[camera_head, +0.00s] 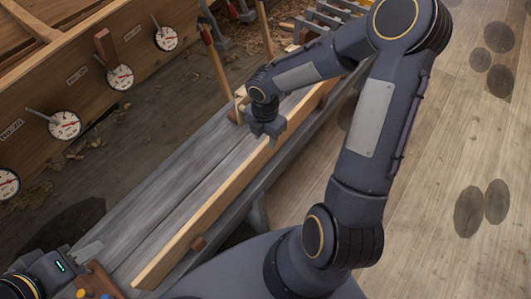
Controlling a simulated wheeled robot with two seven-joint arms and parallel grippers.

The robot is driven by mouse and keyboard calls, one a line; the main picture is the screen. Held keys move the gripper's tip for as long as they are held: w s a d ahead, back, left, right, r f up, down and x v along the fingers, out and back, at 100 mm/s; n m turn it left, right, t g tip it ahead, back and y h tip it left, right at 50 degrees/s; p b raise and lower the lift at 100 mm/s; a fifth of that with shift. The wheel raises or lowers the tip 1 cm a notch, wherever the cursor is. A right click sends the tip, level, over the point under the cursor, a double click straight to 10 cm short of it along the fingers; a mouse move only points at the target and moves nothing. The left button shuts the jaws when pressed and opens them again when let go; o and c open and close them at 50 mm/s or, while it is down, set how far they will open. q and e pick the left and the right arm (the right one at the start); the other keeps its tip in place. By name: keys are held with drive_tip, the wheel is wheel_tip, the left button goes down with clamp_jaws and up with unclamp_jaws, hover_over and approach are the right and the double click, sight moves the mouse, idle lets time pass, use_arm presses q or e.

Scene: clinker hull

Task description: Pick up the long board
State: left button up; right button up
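The long board (205,215) is a pale wooden plank along the near side of a grey bench (170,185). It runs from the lower left to the upper right of the head view. My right gripper (265,132) points down at the board, around its middle. Its fingers are small and dark here, and I cannot tell whether they touch or straddle the board. My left gripper (82,252) is at the lower left, by the near end of the bench. Its finger opening is not clear, and it appears apart from the board.
A wooden hull side with several round dials (65,125) stands to the left. Clamps (218,65) and a grey rack (325,18) are at the back. A small wooden block with coloured knobs (100,280) is near my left gripper. The floor (455,150) to the right is clear.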

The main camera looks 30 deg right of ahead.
sight(265, 141)
wheel_tip(265, 141, down, 5)
drive_tip(key=shift+d+r+b, duration=0.1)
drive_tip(key=shift+r+b, duration=0.1)
drive_tip(key=shift+b, duration=0.65)
clamp_jaws()
drive_tip(key=shift+r, duration=0.1)
idle(0.6)
